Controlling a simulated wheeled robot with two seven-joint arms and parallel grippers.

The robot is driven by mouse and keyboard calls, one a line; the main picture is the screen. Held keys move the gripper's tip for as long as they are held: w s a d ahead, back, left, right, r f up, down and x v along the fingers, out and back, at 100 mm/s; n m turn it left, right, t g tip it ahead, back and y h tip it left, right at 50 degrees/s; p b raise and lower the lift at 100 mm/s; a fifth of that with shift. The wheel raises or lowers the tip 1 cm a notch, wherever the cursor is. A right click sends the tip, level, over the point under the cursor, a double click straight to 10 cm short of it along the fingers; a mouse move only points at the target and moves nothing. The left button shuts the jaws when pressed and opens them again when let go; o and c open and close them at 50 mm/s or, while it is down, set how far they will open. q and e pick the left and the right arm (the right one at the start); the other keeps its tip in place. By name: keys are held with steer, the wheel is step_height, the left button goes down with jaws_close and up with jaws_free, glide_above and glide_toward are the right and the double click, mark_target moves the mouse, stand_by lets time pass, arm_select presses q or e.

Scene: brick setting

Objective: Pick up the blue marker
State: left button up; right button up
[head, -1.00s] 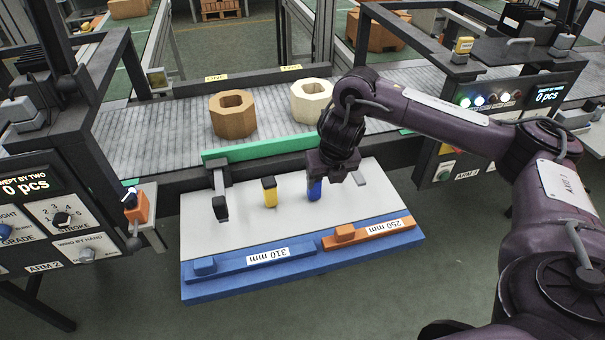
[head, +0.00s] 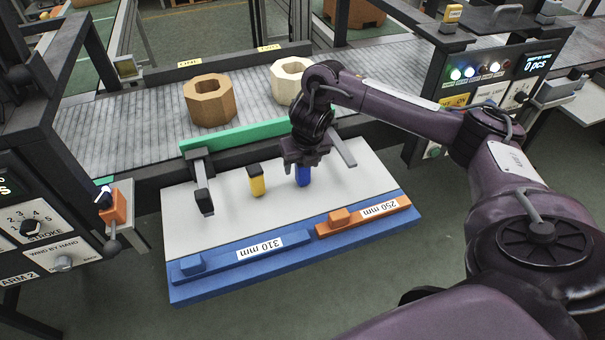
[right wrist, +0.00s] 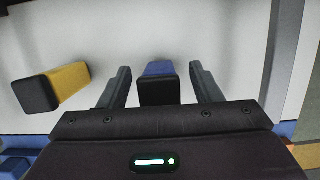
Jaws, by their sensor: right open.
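The blue marker (head: 303,177) stands upright on the white board (head: 224,225), partly hidden from above by my right gripper (head: 302,166). In the right wrist view the blue marker (right wrist: 158,84) with its black end is between the two fingers of my right gripper (right wrist: 165,88). The fingers are open, with a gap on each side of the marker. The yellow marker (head: 257,182) with a black top stands to the left; it also shows in the right wrist view (right wrist: 70,80). My left gripper is not in view.
A blue 310 mm bar (head: 215,262) and an orange 250 mm bar (head: 355,220) lie along the board's front. A dark clamp-like piece (head: 203,195) stands at the left. Behind are a green strip (head: 235,137) and a conveyor with a brown block (head: 210,100) and a cream block (head: 291,80).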

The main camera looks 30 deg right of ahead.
steer(key=shift+r, duration=0.1)
steer(key=shift+c, duration=0.2)
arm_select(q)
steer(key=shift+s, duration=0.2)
arm_select(e)
steer(key=c, duration=1)
